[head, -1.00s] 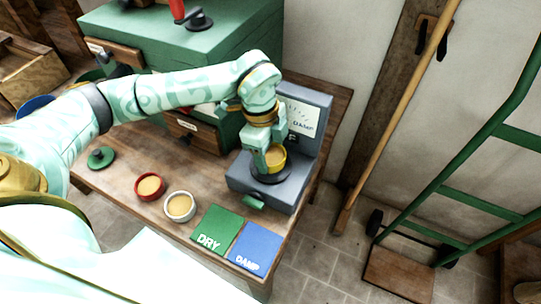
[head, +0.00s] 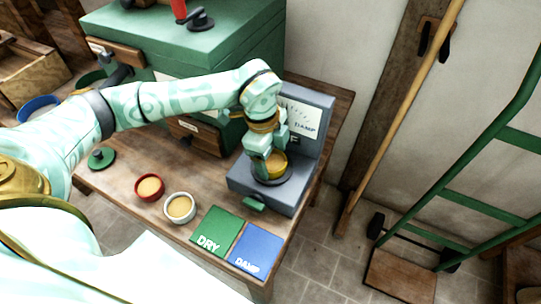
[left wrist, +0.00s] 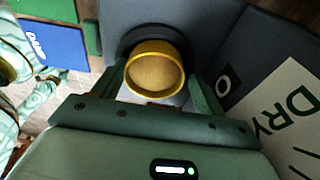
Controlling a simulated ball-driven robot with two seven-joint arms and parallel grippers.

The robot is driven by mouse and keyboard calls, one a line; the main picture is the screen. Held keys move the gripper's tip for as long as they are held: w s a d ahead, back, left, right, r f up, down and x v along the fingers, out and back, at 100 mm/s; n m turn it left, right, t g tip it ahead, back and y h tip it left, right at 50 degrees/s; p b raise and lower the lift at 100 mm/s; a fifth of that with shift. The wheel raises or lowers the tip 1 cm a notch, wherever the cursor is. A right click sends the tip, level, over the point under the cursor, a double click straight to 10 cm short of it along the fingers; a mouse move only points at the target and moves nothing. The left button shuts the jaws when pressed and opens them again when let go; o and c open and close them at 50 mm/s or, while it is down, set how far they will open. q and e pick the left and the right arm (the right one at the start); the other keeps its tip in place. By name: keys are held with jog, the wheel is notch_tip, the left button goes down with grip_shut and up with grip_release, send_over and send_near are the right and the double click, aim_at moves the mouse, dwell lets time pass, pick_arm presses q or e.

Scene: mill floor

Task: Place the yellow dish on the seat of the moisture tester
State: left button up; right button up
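The yellow dish (head: 277,166), filled with tan grain, sits on the dark round seat (head: 288,176) of the grey moisture tester (head: 308,150). It also shows in the left wrist view (left wrist: 155,72), upright, with the dark seat (left wrist: 130,38) behind it. My left gripper (head: 270,155) is over the seat with its fingers on either side of the dish. In the left wrist view its fingers (left wrist: 160,85) stand apart, with a narrow gap by the right one. It looks open around the dish. My right gripper is not in view.
A red bowl (head: 149,187) and a white bowl (head: 179,208) of grain stand on the wooden table. A green DRY card (head: 216,231) and a blue DAMP card (head: 256,249) lie in front of the tester. A green cabinet (head: 215,60) stands behind my left arm.

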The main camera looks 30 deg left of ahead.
pick_arm(q)
jog(key=shift+s+d+f, duration=0.1)
jog(key=shift+s+f, duration=0.45)
jog(key=shift+f, duration=0.3)
jog(key=shift+r, duration=0.5)
notch_tip(320, 180, up, 13)
jog(key=a+p, duration=0.2)
jog(key=p, duration=0.1)
jog(key=shift+w+f+p, duration=0.15)
jog(key=shift+w+p, duration=0.05)
jog(key=shift+p, duration=0.15)
